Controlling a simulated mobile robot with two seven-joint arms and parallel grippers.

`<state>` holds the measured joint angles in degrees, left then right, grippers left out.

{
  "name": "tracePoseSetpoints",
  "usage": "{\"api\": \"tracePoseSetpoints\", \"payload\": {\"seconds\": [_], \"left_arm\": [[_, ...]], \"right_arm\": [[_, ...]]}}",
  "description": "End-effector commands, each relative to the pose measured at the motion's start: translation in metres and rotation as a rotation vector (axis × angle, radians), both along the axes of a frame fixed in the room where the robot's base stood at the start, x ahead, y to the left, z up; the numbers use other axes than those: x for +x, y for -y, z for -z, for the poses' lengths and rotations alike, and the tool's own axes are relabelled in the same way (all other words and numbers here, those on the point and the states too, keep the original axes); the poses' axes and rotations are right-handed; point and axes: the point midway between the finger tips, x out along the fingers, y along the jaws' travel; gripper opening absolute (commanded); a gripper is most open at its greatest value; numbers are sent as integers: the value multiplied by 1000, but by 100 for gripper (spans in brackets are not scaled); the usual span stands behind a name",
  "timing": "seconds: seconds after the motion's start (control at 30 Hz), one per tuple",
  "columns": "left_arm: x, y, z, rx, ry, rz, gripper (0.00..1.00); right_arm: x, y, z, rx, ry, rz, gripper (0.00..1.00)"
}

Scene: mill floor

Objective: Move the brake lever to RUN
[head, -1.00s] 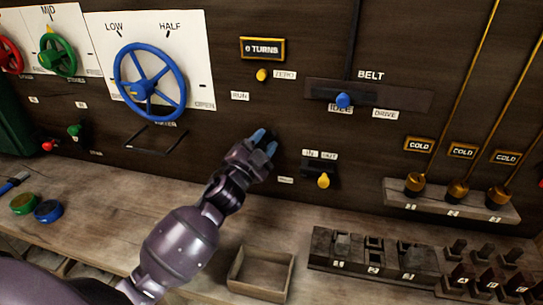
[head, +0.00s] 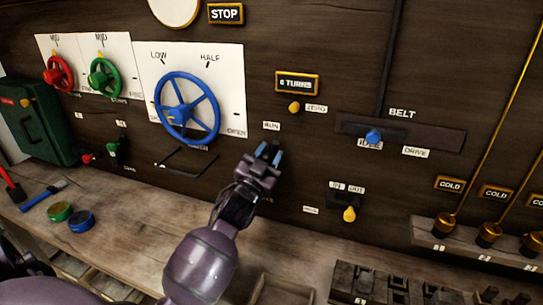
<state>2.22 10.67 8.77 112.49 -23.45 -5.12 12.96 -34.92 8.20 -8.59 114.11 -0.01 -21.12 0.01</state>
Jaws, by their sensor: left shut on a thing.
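My left gripper (head: 269,154) is up against the dark wood panel, just below the small RUN label (head: 271,126). Its blue fingertips are close together, shut on the brake lever. The lever itself is almost wholly hidden by the fingers and the wrist, so its exact angle cannot be told. A small white label (head: 311,210), too small to read, sits lower and to the right of the gripper. My right gripper is not in view.
A blue handwheel (head: 187,107) is left of the gripper, with a black bracket below it. A yellow knob (head: 294,107) is above right, a yellow-tipped IN/OUT lever (head: 349,213) lower right, and a blue BELT knob (head: 373,136) farther right. A wooden bench (head: 130,220) runs below.

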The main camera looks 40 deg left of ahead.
Motion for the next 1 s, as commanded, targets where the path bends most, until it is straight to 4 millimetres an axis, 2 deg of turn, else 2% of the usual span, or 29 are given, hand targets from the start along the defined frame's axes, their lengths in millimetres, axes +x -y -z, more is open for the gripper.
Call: {"api": "tracePoseSetpoints", "payload": {"seconds": [0.27, 0.3, 0.43, 0.77, 0.87, 1.0], "left_arm": [[0, -2, -3, -2, 5, -2, 0], [0, -2, -3, -1, 4, -2, 38], [0, -2, -2, -1, 4, -1, 58], [-2, -1, 0, -1, 2, -1, 59], [-9, 0, 4, -1, 0, -1, 59], [-28, 2, 12, -1, 0, -1, 59]], "right_arm": [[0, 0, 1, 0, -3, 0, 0], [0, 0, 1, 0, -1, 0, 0], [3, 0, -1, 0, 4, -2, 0], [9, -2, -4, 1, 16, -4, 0], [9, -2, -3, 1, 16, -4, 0], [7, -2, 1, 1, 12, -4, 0]]}}
